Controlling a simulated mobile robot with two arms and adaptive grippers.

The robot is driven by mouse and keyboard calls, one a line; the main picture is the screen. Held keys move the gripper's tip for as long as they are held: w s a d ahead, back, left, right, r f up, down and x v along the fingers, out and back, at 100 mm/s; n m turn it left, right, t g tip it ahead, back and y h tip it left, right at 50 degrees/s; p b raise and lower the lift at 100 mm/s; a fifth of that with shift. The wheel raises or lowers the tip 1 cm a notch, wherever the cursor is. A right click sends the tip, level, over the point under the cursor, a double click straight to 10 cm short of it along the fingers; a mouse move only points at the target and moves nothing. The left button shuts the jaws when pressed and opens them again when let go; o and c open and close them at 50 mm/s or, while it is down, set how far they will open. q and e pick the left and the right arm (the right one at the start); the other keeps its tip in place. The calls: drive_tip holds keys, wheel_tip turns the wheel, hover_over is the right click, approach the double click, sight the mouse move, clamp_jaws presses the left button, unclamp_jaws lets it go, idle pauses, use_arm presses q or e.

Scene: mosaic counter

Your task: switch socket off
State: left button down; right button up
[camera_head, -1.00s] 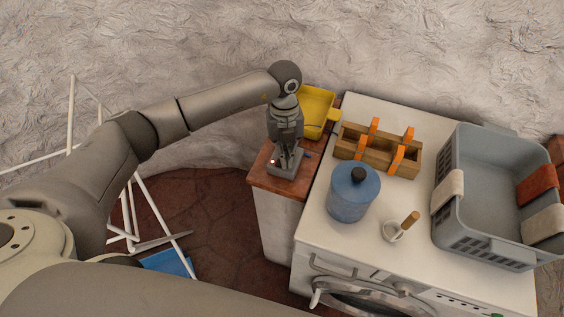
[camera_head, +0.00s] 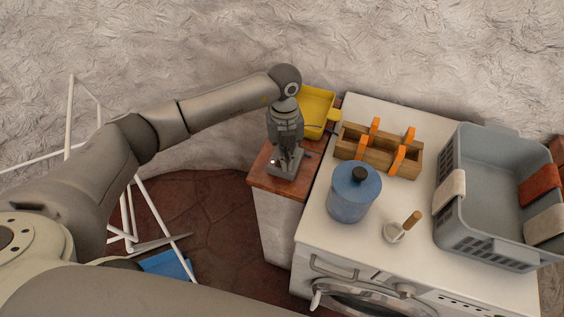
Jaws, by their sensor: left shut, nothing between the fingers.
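The socket (camera_head: 284,167) is a small grey block on the reddish-brown top of a narrow white cabinet. A small light spot shows at its left end. My left gripper (camera_head: 288,171) points down at the socket from above, with its fingers shut and empty. The fingertips overlap the socket in the picture; I cannot tell whether they touch it. The gripper hides part of the socket's top. My right gripper is not in view.
A yellow tray (camera_head: 316,108) stands behind the gripper. On the white washing machine (camera_head: 316,238) are a blue lidded pot (camera_head: 352,201), a wooden crate with orange clips (camera_head: 378,155), a white mortar with pestle (camera_head: 394,233) and a grey basket (camera_head: 447,233). A white rack (camera_head: 72,120) stands left.

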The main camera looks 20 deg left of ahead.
use_arm(q)
drive_tip(key=shift+r+p, duration=0.65)
drive_tip(key=shift+r, duration=0.15)
drive_tip(key=shift+r+p, duration=1.75)
drive_tip(key=shift+r, duration=0.85)
drive_tip(key=shift+s+f, duration=0.1)
